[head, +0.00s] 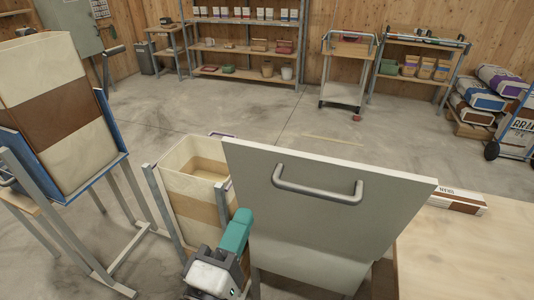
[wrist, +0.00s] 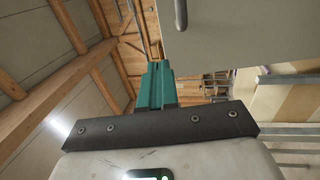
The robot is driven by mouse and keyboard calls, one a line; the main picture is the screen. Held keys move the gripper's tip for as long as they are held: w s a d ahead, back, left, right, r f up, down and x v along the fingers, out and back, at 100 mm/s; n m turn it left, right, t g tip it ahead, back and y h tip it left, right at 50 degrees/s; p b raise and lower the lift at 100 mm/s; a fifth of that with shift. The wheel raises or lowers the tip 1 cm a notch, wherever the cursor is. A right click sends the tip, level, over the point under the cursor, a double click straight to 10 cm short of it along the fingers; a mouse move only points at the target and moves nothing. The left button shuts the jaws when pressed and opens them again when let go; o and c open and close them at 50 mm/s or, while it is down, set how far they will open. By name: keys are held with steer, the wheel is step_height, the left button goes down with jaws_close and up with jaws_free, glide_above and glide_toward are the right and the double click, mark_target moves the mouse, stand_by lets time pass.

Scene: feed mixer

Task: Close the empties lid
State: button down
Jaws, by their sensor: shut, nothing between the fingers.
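The grey lid (head: 330,215) stands raised and tilted above a pale grey bin body (head: 305,280) in the head view. Its bar handle (head: 318,190) is on the face towards me. My gripper (head: 240,228), with teal fingers, is at the lid's left edge, low down. The fingers are shut and empty. In the wrist view the shut fingers (wrist: 156,85) point up the picture, and a flat pale grey panel (wrist: 250,35), likely the lid, fills the upper right. I cannot tell whether the fingers touch it.
An open cream-and-tan sack (head: 190,190) in a metal frame stands just left of my gripper. A larger sack on a blue stand (head: 60,110) is further left. A wooden table (head: 470,250) is at the right. Open floor (head: 230,100) lies behind, before the shelves (head: 245,45).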

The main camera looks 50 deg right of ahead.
mark_target(273, 152)
steer(key=p+x, duration=0.3)
steer(key=x, duration=1)
steer(key=shift+d, duration=0.3)
